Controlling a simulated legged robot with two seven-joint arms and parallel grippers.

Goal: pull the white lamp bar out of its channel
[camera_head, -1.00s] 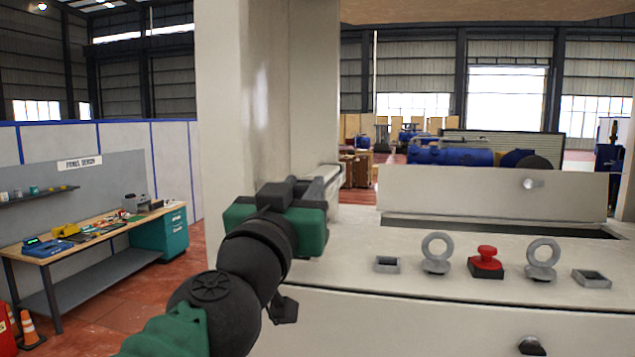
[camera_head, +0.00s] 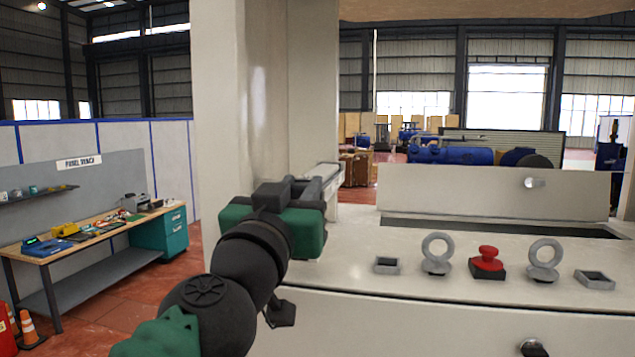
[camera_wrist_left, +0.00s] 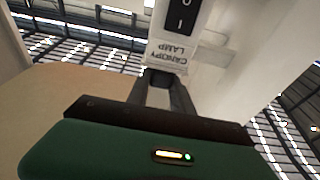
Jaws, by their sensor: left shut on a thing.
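The white lamp bar (camera_wrist_left: 184,40) shows in the left wrist view with a black rocker switch and an upside-down label reading "CANOPY LAMP". My left gripper (camera_wrist_left: 160,78) has its dark fingertips shut at the labelled end of the bar. In the head view my left gripper (camera_head: 300,205), with green and black housing, is beside the pale upright post, at the left end of the machine's top. A narrow pale bar (camera_head: 325,174) runs back from it; its near end is hidden by the gripper. I cannot tell how far the bar sits in its channel. My right gripper is out of view.
The pale post (camera_head: 240,90) stands close behind the gripper. To the right, the counter (camera_head: 340,250) carries two grey rings, a red knob (camera_head: 487,259) and two small square frames. A workbench (camera_head: 85,240) stands far left. Open air lies left of the gripper.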

